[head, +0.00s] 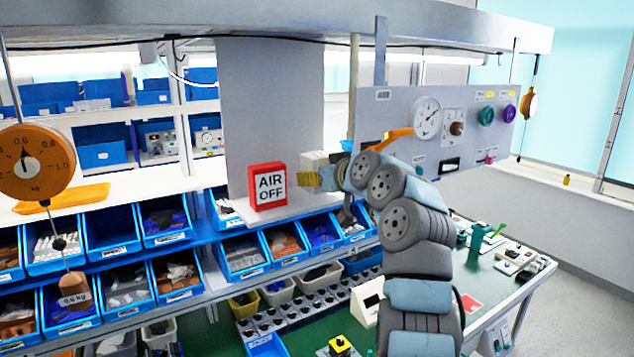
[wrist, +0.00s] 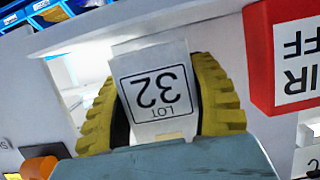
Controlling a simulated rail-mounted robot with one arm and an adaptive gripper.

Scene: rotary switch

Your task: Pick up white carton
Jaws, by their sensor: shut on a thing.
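The white carton (wrist: 158,92) shows in the wrist view between the two yellow ribbed fingers of my gripper (wrist: 158,75). Its label reads LOT 32, upside down in that view. My gripper is shut on the carton, one finger against each side. In the head view my gripper (head: 312,178) is at the shelf by the grey upright panel, and part of the carton (head: 314,158) shows above the fingers. The rest of it is hidden by the gripper. I cannot tell whether the carton touches the shelf.
A red AIR OFF box (head: 268,187) stands just left of my gripper; it is close by in the wrist view too (wrist: 290,50). A grey panel (head: 275,110) stands behind. A control panel (head: 440,125) hangs at right. Blue bins (head: 245,257) line the rack below.

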